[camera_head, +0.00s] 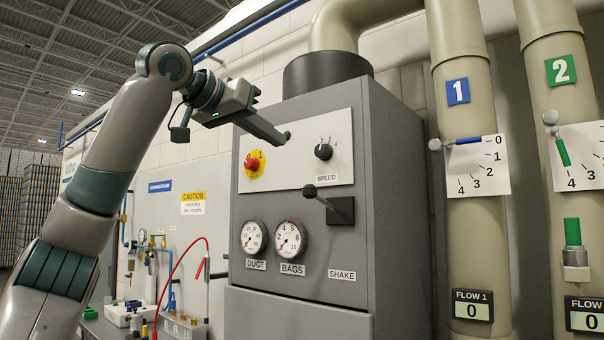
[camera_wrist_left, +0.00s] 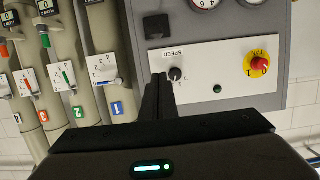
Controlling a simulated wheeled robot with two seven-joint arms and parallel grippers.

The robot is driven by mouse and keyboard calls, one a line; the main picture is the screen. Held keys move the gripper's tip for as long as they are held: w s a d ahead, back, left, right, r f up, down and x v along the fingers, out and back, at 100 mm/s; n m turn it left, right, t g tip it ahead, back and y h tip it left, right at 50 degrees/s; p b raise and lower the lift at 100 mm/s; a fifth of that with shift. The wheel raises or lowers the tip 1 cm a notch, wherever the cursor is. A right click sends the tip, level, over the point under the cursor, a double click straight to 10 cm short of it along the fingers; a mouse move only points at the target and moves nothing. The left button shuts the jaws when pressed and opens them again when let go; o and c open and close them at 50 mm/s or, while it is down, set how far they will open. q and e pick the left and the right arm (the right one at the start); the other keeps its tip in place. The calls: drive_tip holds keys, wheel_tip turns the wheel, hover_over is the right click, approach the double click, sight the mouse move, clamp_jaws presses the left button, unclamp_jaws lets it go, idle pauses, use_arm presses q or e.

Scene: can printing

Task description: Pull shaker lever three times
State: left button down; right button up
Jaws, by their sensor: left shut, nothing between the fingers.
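The shaker lever (camera_head: 310,191) is a short rod with a dark ball knob, standing out to the left from a black bracket (camera_head: 342,211) on the grey cabinet front, above the SHAKE label (camera_head: 342,275). In the left wrist view, which is turned over, the black bracket (camera_wrist_left: 156,26) shows at the top. My left gripper (camera_head: 284,139) is shut and empty. It is in front of the upper white panel, above the lever and apart from it. Its closed fingers (camera_wrist_left: 158,80) overlap the panel next to the speed knob in the wrist view. My right gripper is not in view.
Two round gauges, DUCT (camera_head: 255,237) and BAGS (camera_head: 290,239), sit below-left of the lever. Pipes with valve handles (camera_head: 468,141) stand right. Bench equipment (camera_head: 135,315) stands lower left.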

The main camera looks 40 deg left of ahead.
use_arm(q)
drive_tip(key=w+f+p, duration=0.5)
drive_tip(key=w+f, duration=0.1)
drive_tip(key=w, duration=0.3)
drive_tip(key=shift+w+d+f+p, duration=0.2)
drive_tip(key=shift+w+d+p, duration=0.15)
drive_tip(key=shift+d, duration=0.1)
idle(0.3)
drive_tip(key=shift+f, duration=0.15)
